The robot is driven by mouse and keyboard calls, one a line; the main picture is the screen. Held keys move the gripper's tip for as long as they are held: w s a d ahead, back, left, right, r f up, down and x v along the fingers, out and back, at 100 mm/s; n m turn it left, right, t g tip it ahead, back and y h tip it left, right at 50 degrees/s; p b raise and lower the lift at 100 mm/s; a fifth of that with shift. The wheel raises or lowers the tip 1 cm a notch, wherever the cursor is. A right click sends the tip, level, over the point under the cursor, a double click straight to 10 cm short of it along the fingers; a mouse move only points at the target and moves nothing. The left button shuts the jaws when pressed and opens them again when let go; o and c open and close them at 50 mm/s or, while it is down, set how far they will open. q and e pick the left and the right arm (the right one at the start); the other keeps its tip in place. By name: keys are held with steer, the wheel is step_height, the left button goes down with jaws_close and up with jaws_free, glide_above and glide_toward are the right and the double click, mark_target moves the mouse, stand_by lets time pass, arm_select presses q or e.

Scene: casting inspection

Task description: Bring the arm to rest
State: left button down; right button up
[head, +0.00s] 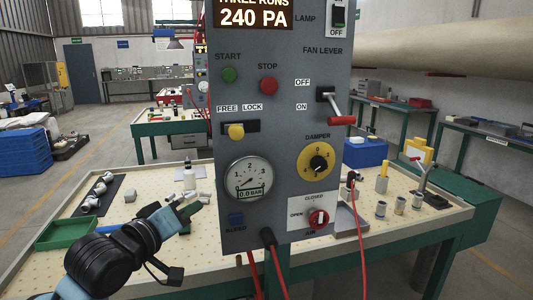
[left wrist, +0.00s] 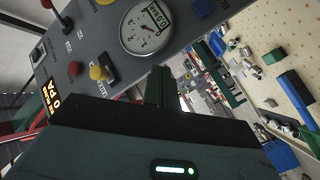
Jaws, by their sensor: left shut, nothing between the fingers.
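My left arm comes in from the lower left in the head view. Its gripper (head: 191,208) is shut and empty, just left of the grey control panel (head: 285,120) and below the height of its pressure gauge (head: 249,179). The shut fingers (left wrist: 161,87) also show in the left wrist view, pointing past the panel, whose gauge (left wrist: 147,25) and yellow knob (left wrist: 101,73) are close by. I cannot tell the exact gap to the panel. My right gripper is in neither view.
A green tray (head: 66,234) and a dark mat (head: 84,205) with castings lie on the pegboard bench left. Red hoses (head: 277,270) hang from the panel. A blue box (head: 364,153) and metal parts stand at the right.

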arm_select(q)
steer(key=s+a+f+m+g+y, duration=0.1)
steer(key=s+f, duration=0.2)
steer(key=f, duration=0.6)
steer(key=s+a+f+y, duration=0.1)
steer(key=s+f, duration=0.2)
steer(key=f, duration=0.7)
steer(key=s+a+f+m+g+y, duration=0.1)
steer(key=s+f, duration=0.2)
steer(key=f, duration=0.6)
steer(key=s+a+f+m+g+y, duration=0.2)
steer(key=s+f+m+g, duration=0.1)
steer(key=s+f, duration=1.5)
steer(key=s, duration=0.4)
steer(key=shift+s+a+f+y, duration=0.15)
steer(key=shift+s+f+y, duration=0.1)
steer(key=shift+s+y, duration=0.05)
